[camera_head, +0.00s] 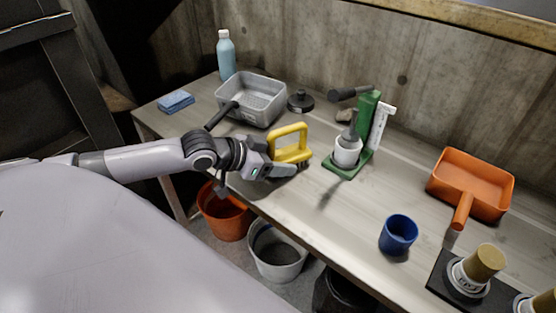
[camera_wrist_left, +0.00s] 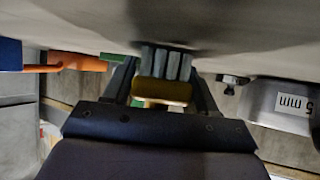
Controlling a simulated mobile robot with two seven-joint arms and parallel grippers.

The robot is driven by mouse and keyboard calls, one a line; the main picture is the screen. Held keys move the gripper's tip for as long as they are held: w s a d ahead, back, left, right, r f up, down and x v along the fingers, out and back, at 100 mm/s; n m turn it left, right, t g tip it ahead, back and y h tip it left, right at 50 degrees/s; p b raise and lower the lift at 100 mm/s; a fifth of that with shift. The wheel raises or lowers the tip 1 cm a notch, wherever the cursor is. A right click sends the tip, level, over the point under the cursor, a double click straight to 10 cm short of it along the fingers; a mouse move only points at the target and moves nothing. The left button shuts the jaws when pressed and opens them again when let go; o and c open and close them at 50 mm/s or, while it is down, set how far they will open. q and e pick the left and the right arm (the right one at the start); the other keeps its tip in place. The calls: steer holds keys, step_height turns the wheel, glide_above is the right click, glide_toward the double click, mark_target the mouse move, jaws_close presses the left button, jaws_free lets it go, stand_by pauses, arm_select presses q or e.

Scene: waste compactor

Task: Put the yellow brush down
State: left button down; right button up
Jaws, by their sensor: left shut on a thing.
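The yellow brush (camera_head: 290,146) has a yellow loop handle and dark bristles at its lower right. My left gripper (camera_head: 276,168) is shut on it, over the near part of the wooden table (camera_head: 300,216). In the left wrist view, the yellow part of the brush (camera_wrist_left: 162,91) sits between the fingers, with grey bristles beside the table surface. I cannot tell whether the bristles touch the table. My right gripper is not in view.
A grey basin (camera_head: 262,98) stands behind the gripper. A green holder with a white cup (camera_head: 347,152) stands to its right. A blue cup (camera_head: 398,234) and an orange dustpan (camera_head: 474,180) are farther right. Buckets (camera_head: 226,218) stand below the table's front edge.

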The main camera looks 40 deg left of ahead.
arm_select(q)
steer(key=shift+f, duration=0.1)
steer(key=shift+c, duration=1.6)
jaws_free()
